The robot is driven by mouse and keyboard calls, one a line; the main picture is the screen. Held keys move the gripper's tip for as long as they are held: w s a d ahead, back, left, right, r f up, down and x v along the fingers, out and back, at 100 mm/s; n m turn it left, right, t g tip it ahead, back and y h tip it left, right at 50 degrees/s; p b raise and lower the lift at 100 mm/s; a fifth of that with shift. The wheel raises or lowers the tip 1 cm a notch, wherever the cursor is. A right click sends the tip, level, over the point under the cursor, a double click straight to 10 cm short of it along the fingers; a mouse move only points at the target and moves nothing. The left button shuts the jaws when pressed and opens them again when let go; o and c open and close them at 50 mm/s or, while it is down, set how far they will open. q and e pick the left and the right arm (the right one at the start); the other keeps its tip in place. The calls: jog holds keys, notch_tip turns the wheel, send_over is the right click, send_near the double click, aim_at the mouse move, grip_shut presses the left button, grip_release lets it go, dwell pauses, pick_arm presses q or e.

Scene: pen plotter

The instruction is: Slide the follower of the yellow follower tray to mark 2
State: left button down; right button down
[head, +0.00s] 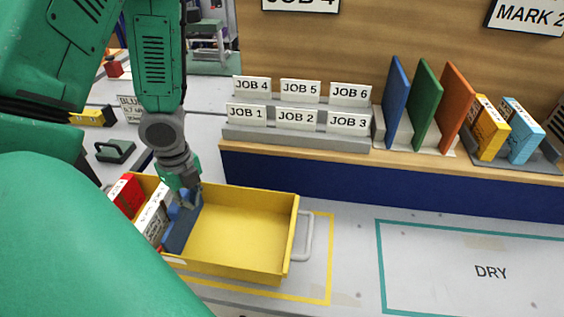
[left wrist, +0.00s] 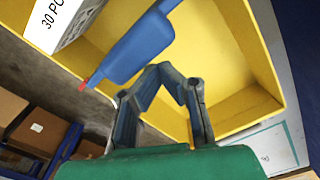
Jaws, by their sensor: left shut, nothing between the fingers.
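The yellow follower tray (head: 240,262) lies on the bench at the lower left, its grey handle at the right end. Its blue follower (head: 177,228) stands across the tray near the left part, close against a white box (head: 151,215). My left gripper (head: 187,200) is shut and empty, pointing down into the tray at the follower's right side. In the left wrist view my gripper (left wrist: 165,72) is beside the blue follower (left wrist: 135,48); whether they touch I cannot tell. A red tip (left wrist: 83,85) shows at the follower's end. No mark 2 is readable on the tray.
A red box (head: 127,194) stands left of the white box in the tray. Right of the follower the tray is empty. A rack of JOB cards (head: 297,118) and coloured boards (head: 425,105) stand behind. The teal DRY outline (head: 470,272) on the right is clear.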

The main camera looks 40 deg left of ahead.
aim_at(153, 204)
pick_arm(q)
jog(key=shift+s+a+p, duration=0.2)
jog(key=shift+s+a, duration=0.15)
jog(key=shift+a, duration=0.25)
jog(key=shift+s+a+p, duration=0.15)
jog(key=shift+s+a, duration=0.2)
jog(key=shift+a, duration=0.3)
jog(key=shift+s+a+p, duration=0.4)
jog(key=shift+s+a, duration=0.15)
jog(key=shift+a, duration=0.3)
jog(key=shift+s+a+p, duration=0.35)
jog(key=shift+s+a, duration=0.15)
jog(key=shift+a, duration=0.3)
jog(key=shift+s+a, duration=0.1)
jog(key=shift+s+a+p, duration=0.45)
jog(key=shift+s+a, duration=0.05)
jog(key=shift+a, duration=0.3)
jog(key=shift+s+a+p, duration=0.45)
jog(key=shift+s+a, duration=0.05)
jog(key=shift+a, duration=0.3)
jog(key=shift+s+a+p, duration=0.55)
jog(key=shift+a, duration=0.35)
dwell(0.3)
jog(key=shift+w+d, duration=0.15)
jog(key=shift+d, duration=0.05)
